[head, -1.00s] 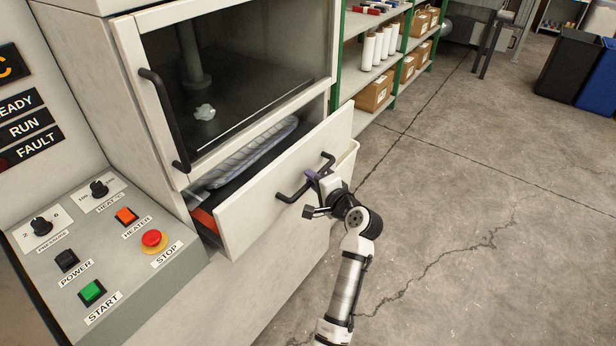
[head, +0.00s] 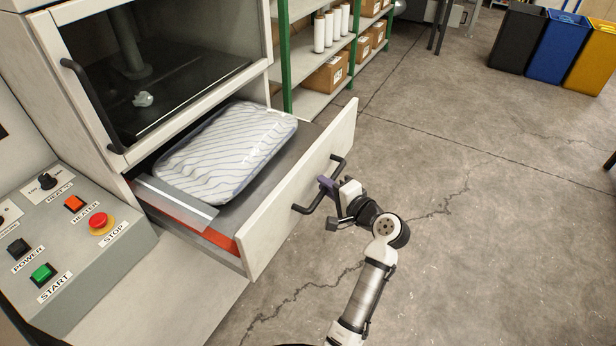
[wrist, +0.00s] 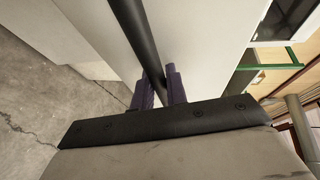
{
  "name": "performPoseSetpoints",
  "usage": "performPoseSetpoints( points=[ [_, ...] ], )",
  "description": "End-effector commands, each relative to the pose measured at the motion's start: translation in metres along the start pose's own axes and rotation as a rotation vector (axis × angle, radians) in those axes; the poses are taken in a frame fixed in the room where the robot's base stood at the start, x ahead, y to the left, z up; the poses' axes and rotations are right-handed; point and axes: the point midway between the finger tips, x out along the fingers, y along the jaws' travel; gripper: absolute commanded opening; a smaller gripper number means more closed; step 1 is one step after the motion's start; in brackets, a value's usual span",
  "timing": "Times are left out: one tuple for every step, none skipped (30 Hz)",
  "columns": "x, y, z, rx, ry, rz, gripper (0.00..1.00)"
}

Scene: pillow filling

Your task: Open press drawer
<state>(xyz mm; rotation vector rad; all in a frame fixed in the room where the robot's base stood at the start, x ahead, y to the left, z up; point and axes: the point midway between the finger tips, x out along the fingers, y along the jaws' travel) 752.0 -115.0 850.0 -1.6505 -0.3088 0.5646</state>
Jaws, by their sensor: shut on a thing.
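The press drawer (head: 302,189) is pulled well out of the press, under its window. A striped pillow in a clear wrap (head: 225,150) lies on the dark tray in the drawer. The black bar handle (head: 308,209) is on the drawer's pale front. My gripper (head: 327,186) is shut on the handle near its middle. In the wrist view, the purple fingers of my gripper (wrist: 160,88) stand on both sides of the black handle bar (wrist: 140,40).
The control panel (head: 75,225) with buttons and knobs is at the left. A green-framed shelf (head: 287,60) with boxes and white rolls stands behind the drawer. Bins (head: 565,45) stand far right. The concrete floor (head: 480,220) at the right is clear.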

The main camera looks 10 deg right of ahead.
Motion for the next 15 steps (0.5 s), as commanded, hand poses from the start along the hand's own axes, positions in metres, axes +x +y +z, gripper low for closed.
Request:
performPoseSetpoints(
  points=[
    [-0.011,0.002,-0.005,0.002,0.004,0.002,0.0],
    [-0.015,0.003,-0.007,0.002,0.004,0.002,0.0],
    [-0.021,0.005,-0.009,0.002,0.003,0.002,0.0],
    [-0.025,0.006,-0.011,0.002,0.004,0.001,0.0],
    [-0.029,0.006,-0.013,0.001,0.003,0.001,0.0],
    [-0.034,0.008,-0.014,0.001,0.002,0.002,0.0],
    [-0.036,0.008,-0.015,0.001,0.002,0.002,0.0],
    [-0.039,0.009,-0.017,0.001,0.002,0.001,0.0],
    [-0.042,0.009,-0.018,0.001,0.002,0.001,0.0],
    [-0.044,0.01,-0.018,0.001,0.001,0.001,0.0],
    [-0.046,0.01,-0.019,0.001,0.001,0.001,0.0],
    [-0.048,0.011,-0.02,0.001,0.001,0.001,0.0],
    [-0.049,0.011,-0.02,0.0,0.001,0.001,0.0],
    [-0.05,0.011,-0.021,0.0,0.001,0.001,0.0],
    [-0.051,0.011,-0.021,0.0,0.001,0.001,0.0]
  ],
)
